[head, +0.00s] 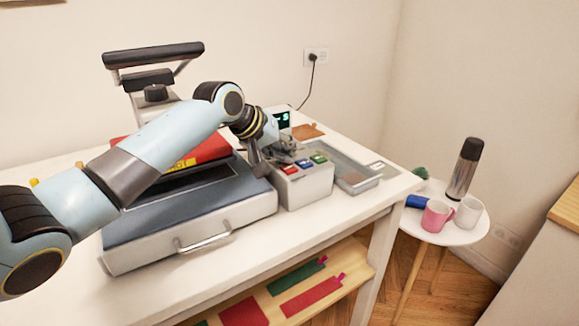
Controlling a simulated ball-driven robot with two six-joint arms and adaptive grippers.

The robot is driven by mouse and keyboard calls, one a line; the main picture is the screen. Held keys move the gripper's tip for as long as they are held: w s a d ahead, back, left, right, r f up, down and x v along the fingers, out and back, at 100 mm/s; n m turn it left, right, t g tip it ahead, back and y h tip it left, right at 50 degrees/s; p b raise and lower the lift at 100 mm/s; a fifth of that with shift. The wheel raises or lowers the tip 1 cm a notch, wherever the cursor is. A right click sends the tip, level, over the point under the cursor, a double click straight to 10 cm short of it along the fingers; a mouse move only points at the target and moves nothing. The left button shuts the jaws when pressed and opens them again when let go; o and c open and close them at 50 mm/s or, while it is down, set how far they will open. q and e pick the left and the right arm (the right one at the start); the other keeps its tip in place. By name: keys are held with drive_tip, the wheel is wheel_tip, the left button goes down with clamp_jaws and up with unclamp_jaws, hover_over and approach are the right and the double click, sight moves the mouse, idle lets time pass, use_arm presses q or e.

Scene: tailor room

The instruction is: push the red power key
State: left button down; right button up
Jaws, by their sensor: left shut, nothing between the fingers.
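The red power key (290,170) is the left one of three coloured keys on top of a light grey control box (308,189). A blue key (304,163) and a green key (319,158) sit to its right. My left gripper (287,155) is shut and empty, just behind the red and blue keys at the back of the box top. Whether its tips touch the box or a key cannot be told. The arm hides part of the box's display (284,119). My right gripper is not in view.
A heat press (190,216) with a front handle stands left of the box on the white table (150,292). A grey tray (366,184) lies right of the box.

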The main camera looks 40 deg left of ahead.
sight(286, 166)
use_arm(q)
drive_tip(key=shift+f, duration=0.1)
drive_tip(key=shift+f, duration=0.45)
idle(0.5)
drive_tip(key=shift+r+p, duration=0.55)
drive_tip(key=shift+p, duration=0.45)
wheel_tip(286, 166, up, 6)
drive_tip(key=p, duration=0.7)
